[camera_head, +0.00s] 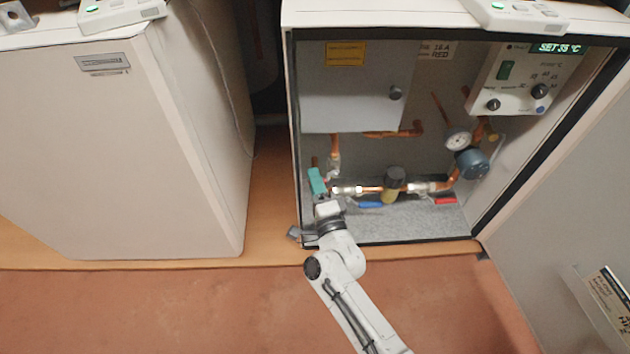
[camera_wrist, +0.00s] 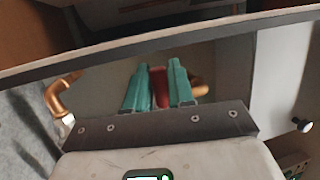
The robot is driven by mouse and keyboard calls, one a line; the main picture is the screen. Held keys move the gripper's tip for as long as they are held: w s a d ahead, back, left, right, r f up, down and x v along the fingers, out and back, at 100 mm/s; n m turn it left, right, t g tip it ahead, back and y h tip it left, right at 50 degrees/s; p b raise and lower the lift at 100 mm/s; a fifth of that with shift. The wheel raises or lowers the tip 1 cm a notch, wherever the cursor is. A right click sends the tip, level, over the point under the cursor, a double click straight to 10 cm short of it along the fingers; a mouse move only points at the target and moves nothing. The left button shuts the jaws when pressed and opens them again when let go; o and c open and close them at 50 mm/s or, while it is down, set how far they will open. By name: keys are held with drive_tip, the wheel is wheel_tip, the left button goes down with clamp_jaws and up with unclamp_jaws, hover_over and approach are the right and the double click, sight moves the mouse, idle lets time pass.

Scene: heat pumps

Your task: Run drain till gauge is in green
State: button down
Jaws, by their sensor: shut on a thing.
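My gripper (camera_head: 317,182) has teal fingers and is at the lower left inside the open heat pump cabinet (camera_head: 390,222), beside the left copper pipe. In the wrist view the fingers (camera_wrist: 158,88) are shut on a dark red handle (camera_wrist: 160,88) between them. Most of that handle is hidden by the fingers, and the head view does not show it. The round pressure gauge (camera_head: 457,139) has a white face and sits on the pipework at right. Its needle and any green zone are too small to read.
A blue lever (camera_head: 370,205) and a red lever (camera_head: 445,201) lie low on the pipework. A dark olive fitting (camera_head: 394,180) is mid-pipe. A control panel (camera_head: 522,80) reads SET 35 °C. The cabinet door (camera_head: 570,190) stands open at right; a closed unit (camera_head: 130,150) stands left.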

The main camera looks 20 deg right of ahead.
drive_tip(key=c, duration=1.1)
unclamp_jaws()
drive_tip(key=shift+s, duration=0.1)
drive_tip(key=s+p, duration=0.1)
drive_tip(key=s, duration=0.2)
drive_tip(key=s+f+p, duration=0.1)
drive_tip(key=s, duration=0.3)
drive_tip(key=s+f+p, duration=0.1)
drive_tip(key=s, duration=0.2)
drive_tip(key=shift+s+a, duration=0.25)
drive_tip(key=shift+a, duration=0.05)
